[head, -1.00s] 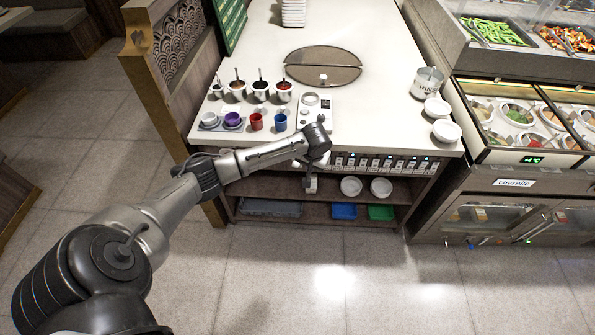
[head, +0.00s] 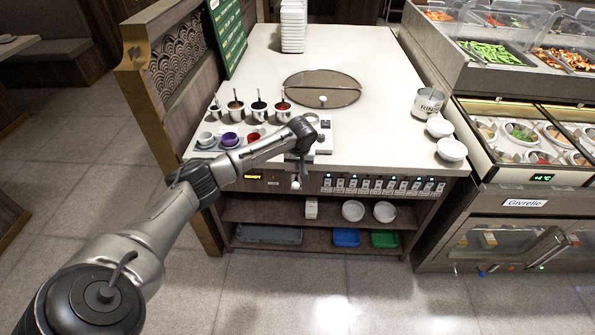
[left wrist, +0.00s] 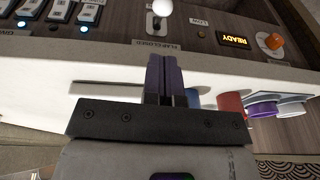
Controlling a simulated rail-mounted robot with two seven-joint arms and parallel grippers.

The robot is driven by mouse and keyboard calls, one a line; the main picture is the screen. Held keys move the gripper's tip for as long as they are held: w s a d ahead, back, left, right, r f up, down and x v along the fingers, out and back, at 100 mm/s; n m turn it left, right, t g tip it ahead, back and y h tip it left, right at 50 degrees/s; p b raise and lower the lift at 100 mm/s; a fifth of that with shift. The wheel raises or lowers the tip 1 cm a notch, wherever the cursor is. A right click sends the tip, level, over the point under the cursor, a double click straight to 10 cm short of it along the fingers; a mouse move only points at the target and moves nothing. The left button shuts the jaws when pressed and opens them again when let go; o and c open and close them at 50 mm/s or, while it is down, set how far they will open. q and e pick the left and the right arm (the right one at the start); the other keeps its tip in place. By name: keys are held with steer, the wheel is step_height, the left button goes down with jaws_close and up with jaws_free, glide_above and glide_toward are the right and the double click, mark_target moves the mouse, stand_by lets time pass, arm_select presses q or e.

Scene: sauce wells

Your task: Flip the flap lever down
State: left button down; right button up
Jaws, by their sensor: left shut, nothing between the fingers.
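The flap lever with a white ball knob (head: 296,185) is on the front panel under the counter's edge. In the left wrist view, which looks turned over, its knob (left wrist: 163,7) is at the top edge, with a small label below it that seems to read "FLAP CLOSED". My left gripper (head: 304,176) points down beside the knob, at the panel. In the wrist view its dark fingers (left wrist: 164,58) are together and empty, apart from the knob in the picture. Whether the lever is up or down is not clear. My right gripper is not in view.
A lit READY display (head: 253,177) and an orange button (left wrist: 274,42) are to one side of the lever. A row of switches (head: 380,184) is on the other. Cups (head: 230,140) and sauce wells (head: 258,108) stand on the counter above. The floor in front is clear.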

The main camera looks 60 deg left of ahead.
mark_target(297, 183)
arm_select(q)
steer(key=b+x, duration=0.3)
steer(key=x, duration=0.6)
steer(key=shift+f, duration=0.1)
